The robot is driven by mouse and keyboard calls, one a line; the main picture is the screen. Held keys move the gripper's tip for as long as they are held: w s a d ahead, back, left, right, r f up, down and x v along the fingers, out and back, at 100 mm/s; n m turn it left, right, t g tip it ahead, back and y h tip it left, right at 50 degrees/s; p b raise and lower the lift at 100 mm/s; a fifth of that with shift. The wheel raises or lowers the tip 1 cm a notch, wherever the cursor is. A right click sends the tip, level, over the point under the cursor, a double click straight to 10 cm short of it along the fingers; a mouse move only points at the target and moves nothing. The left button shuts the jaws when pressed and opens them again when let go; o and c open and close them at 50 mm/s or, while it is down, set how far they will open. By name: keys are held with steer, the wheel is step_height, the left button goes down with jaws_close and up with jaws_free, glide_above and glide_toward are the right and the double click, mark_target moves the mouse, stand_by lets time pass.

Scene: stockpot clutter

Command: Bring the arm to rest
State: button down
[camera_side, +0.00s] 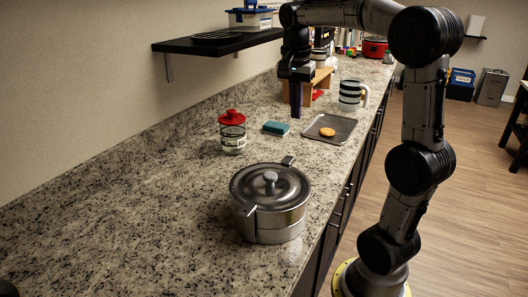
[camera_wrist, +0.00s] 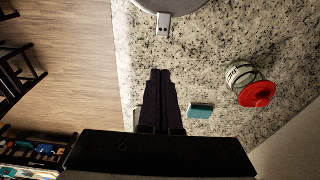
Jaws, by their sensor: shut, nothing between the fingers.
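My gripper (camera_side: 296,112) hangs pointing down over the far part of the counter, above the area between the green sponge and the grey tray. Its fingers are together and hold nothing; they also show in the wrist view (camera_wrist: 160,76). The lidded steel stockpot (camera_side: 270,202) stands on the granite counter (camera_side: 150,220) at the near right, well apart from my gripper. Its edge and one handle (camera_wrist: 163,24) show at the top of the wrist view.
A glass jar with a red lid (camera_side: 232,132) and a green sponge (camera_side: 276,127) lie left of my gripper. A grey tray (camera_side: 318,137) bears an orange-brown round item (camera_side: 327,132). A striped mug (camera_side: 350,95) and wooden stand (camera_side: 318,82) are behind. A black shelf (camera_side: 215,43) juts from the wall.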

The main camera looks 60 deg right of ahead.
steer(key=s+a+r+n+t, duration=0.1)
steer(key=s+a+n, duration=0.2)
steer(key=a, duration=0.3)
steer(key=s+a+r+n+t, duration=0.1)
steer(key=s+a+n+t, duration=0.1)
steer(key=a, duration=0.5)
steer(key=s+a+f+n+t+y, duration=0.1)
steer(key=s+a+f+n+t, duration=0.1)
steer(key=s+a+f+n, duration=0.4)
step_height(320, 180, down, 4)
steer(key=n, duration=0.6)
steer(key=shift+s+a+n+t+y, duration=0.3)
steer(key=shift+s+a+n, duration=0.1)
steer(key=shift+r, duration=0.1)
stand_by(0.5)
